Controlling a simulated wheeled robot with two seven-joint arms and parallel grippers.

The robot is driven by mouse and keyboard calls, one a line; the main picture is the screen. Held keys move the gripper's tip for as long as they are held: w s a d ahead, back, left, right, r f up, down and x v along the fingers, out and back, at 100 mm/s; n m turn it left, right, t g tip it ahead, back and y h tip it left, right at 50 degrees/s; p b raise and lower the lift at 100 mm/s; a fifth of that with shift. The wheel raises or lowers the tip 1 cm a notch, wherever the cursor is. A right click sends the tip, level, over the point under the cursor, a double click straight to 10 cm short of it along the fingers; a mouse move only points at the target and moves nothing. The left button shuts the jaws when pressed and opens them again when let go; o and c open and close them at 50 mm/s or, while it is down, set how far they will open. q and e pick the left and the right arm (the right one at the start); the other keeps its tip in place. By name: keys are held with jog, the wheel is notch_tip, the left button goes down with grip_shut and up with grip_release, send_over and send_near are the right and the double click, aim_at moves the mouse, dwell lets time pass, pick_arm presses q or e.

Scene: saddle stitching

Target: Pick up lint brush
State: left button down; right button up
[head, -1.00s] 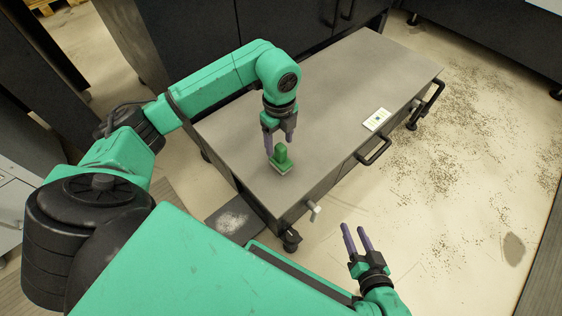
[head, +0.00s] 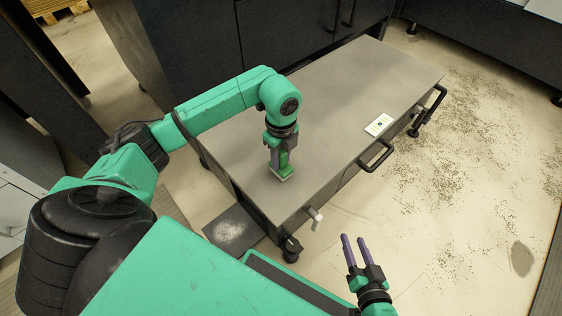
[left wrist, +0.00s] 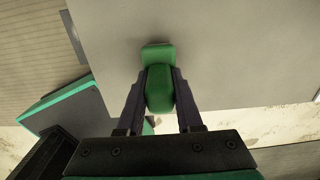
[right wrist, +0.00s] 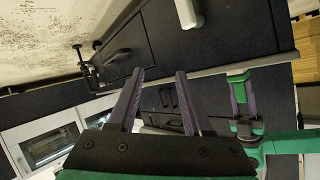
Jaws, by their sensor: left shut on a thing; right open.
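My right gripper (head: 355,245) is open and empty, off the table's front side above the floor. The right wrist view shows its fingers (right wrist: 160,90) apart.
The grey table (head: 330,100) has black handles (head: 376,155) along its front side. A small white card (head: 378,124) lies near its front edge. A pale knob (head: 315,214) sticks out near the corner. Dark specks cover the floor (head: 450,170) at right. The tabletop's middle is clear.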

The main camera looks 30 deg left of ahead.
pick_arm(q)
notch_tip(320, 180, up, 9)
jog(key=p, duration=0.3)
jog(key=shift+r+p, duration=0.15)
jog(key=shift+p, duration=0.15)
notch_tip(320, 180, up, 11)
jog(key=p, duration=0.3)
pick_arm(e)
jog(key=s+d+r+n+g+h, duration=0.1)
jog(key=d+r+g+h, duration=0.2)
jog(key=d+r+g, duration=0.2)
jog(key=shift+d+r+g, duration=0.4)
jog(key=shift+d+r, duration=0.35)
jog(key=shift+d, duration=0.45)
jog(key=shift+s, duration=0.1)
